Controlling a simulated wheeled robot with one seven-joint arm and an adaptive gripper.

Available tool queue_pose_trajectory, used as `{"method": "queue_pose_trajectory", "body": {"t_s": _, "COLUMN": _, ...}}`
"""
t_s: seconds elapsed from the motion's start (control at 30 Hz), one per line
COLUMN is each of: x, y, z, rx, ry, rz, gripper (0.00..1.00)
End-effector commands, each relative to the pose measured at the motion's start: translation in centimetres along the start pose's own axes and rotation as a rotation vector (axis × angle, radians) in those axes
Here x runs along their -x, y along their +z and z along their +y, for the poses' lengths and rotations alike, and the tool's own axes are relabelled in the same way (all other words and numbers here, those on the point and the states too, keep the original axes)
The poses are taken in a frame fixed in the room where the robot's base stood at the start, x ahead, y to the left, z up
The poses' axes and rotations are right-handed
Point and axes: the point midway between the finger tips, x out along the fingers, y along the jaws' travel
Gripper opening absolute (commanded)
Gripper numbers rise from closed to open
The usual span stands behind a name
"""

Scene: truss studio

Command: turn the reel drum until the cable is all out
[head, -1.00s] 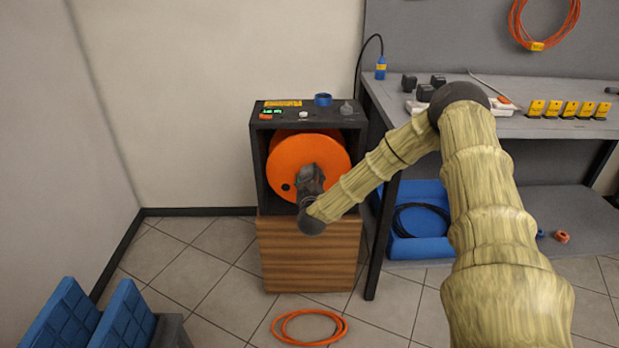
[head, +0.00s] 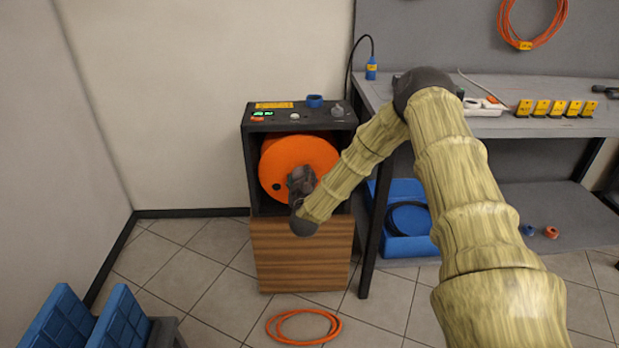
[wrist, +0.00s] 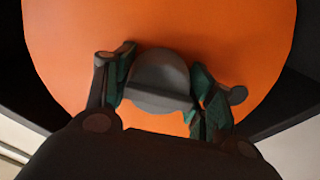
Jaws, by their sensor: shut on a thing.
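The reel drum (head: 287,155) is an orange disc set in a dark open-fronted housing (head: 248,165) on a wooden block. A dark round hole shows low on the left of its face. In the wrist view the orange drum face (wrist: 225,45) fills the background. My gripper (head: 302,180) is in front of the drum's lower middle. In the wrist view my gripper (wrist: 160,80) has its fingers on both sides of a grey rounded handle (wrist: 157,72) on the drum face and is shut on it. I cannot see cable on the drum.
An orange cable coil (head: 285,337) lies on the floor in front of the wooden block (head: 300,260). A workbench (head: 490,125) stands on the right, with a blue bin (head: 410,243) beneath. Blue slanted panels (head: 120,322) are at the lower left. Tiled floor left of the block is clear.

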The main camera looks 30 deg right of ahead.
Motion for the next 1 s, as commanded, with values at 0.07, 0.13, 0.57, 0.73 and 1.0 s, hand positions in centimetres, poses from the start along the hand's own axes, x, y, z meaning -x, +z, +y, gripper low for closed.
{"method": "queue_pose_trajectory", "body": {"t_s": 0.07, "x": -0.29, "y": -0.56, "z": 0.14, "rx": -0.024, "ry": 0.004, "rz": 0.007, "gripper": 0.12}}
{"method": "queue_pose_trajectory", "body": {"t_s": 0.13, "x": -0.30, "y": -0.53, "z": 0.15, "rx": -0.042, "ry": 0.004, "rz": 0.007, "gripper": 0.12}}
{"method": "queue_pose_trajectory", "body": {"t_s": 0.57, "x": -0.37, "y": -0.52, "z": 0.24, "rx": -0.058, "ry": 0.007, "rz": 0.008, "gripper": 0.64}}
{"method": "queue_pose_trajectory", "body": {"t_s": 0.73, "x": -0.29, "y": -0.46, "z": 0.17, "rx": -0.057, "ry": 0.005, "rz": 0.007, "gripper": 0.77}}
{"method": "queue_pose_trajectory", "body": {"t_s": 1.0, "x": 0.04, "y": -0.26, "z": 0.05, "rx": -0.055, "ry": 0.002, "rz": 0.004, "gripper": 0.77}}
